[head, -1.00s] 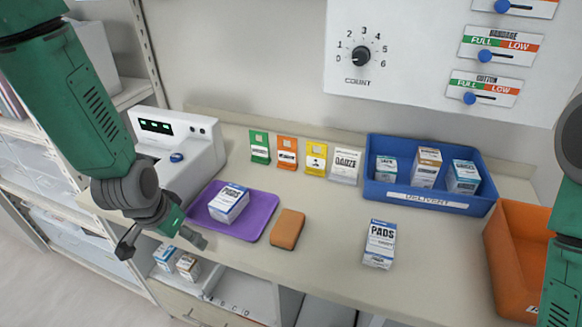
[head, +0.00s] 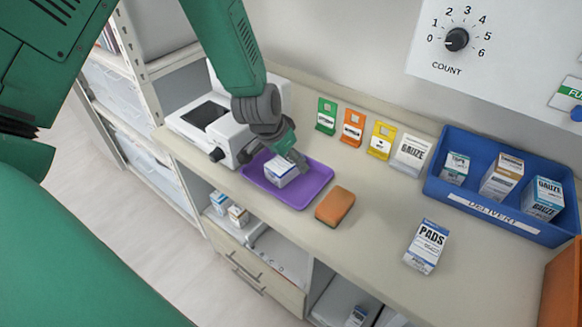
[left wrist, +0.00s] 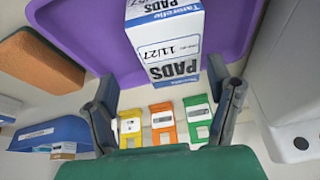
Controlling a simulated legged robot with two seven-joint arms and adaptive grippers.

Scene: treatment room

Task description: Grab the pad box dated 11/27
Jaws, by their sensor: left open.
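A white and blue pads box (head: 281,170) sits on the purple tray (head: 310,190). In the left wrist view the pads box (left wrist: 172,38) shows the date 11/27 on its face. My left gripper (head: 294,160) is above the tray, close against the box's far right side. In the left wrist view my left gripper (left wrist: 165,100) has its fingers spread, with the box just beyond and between them, not clasped. A second pads box (head: 427,246) stands on the counter at the right; its date is unreadable. My right gripper is out of view.
An orange-brown sponge-like block (head: 334,206) lies right of the tray. A white machine (head: 215,115) stands behind left. Coloured cards (head: 352,128) line the wall. A blue delivery bin (head: 470,205) holds several boxes. Small boxes (head: 238,216) sit on a lower shelf.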

